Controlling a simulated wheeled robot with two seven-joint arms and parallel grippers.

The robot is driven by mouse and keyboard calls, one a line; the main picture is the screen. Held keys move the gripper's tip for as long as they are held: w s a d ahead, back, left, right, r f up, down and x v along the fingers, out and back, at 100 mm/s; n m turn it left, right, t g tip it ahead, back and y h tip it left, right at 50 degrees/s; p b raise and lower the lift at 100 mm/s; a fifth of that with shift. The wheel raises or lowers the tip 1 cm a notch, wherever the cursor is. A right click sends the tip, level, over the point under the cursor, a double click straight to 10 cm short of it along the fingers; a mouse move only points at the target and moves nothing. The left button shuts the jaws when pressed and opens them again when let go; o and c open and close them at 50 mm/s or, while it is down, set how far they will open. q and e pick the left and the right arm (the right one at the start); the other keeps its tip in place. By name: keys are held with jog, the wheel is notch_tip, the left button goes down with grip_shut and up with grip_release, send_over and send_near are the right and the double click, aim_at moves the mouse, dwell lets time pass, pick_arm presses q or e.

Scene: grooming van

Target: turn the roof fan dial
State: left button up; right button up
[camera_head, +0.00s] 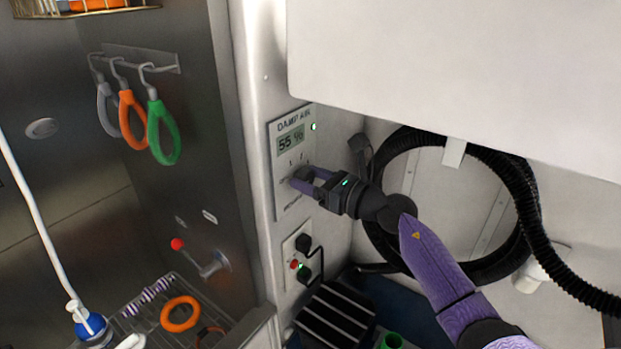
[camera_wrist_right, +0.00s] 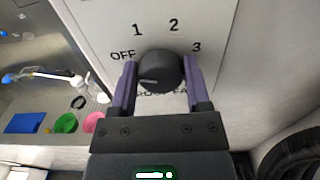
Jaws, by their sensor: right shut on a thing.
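The roof fan dial (camera_wrist_right: 160,66) is a dark round knob on a pale panel (camera_wrist_right: 100,30) marked OFF, 1, 2 and 3. Its white pointer line lies on the left of its face, pointing left, on the OFF side. My right gripper (camera_wrist_right: 158,85) is shut on the dial, one purple finger on each side. In the head view my right gripper (camera_head: 308,182) reaches the panel (camera_head: 293,146) from the right and partly hides the dial. My left gripper is not in view.
The panel has a display reading 55 % (camera_head: 291,141) and a lit green light (camera_head: 313,126). A lower plate (camera_head: 291,262) carries a red button and plugs. A white cabinet (camera_head: 450,80) overhangs on the right, above a coiled black hose (camera_head: 520,190). Grooming loops (camera_head: 162,133) hang left.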

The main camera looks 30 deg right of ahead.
jog(key=shift+c, duration=1.1)
jog(key=shift+m, duration=0.3)
jog(key=m+p, duration=0.2)
jog(key=m, duration=0.1)
jog(key=shift+r, duration=0.1)
jog(key=m+p, duration=0.2)
jog(key=m, duration=0.3)
jog(key=shift+d+m, duration=0.15)
jog(key=shift+m, duration=0.15)
jog(key=m+p, duration=0.2)
jog(key=m, duration=0.4)
jog(key=m+p, duration=0.1)
jog(key=m, duration=0.3)
jog(key=shift+w+f+p, duration=0.1)
jog(key=shift+f+p, duration=0.2)
jog(key=shift+p, duration=0.05)
jog(key=shift+m, duration=0.4)
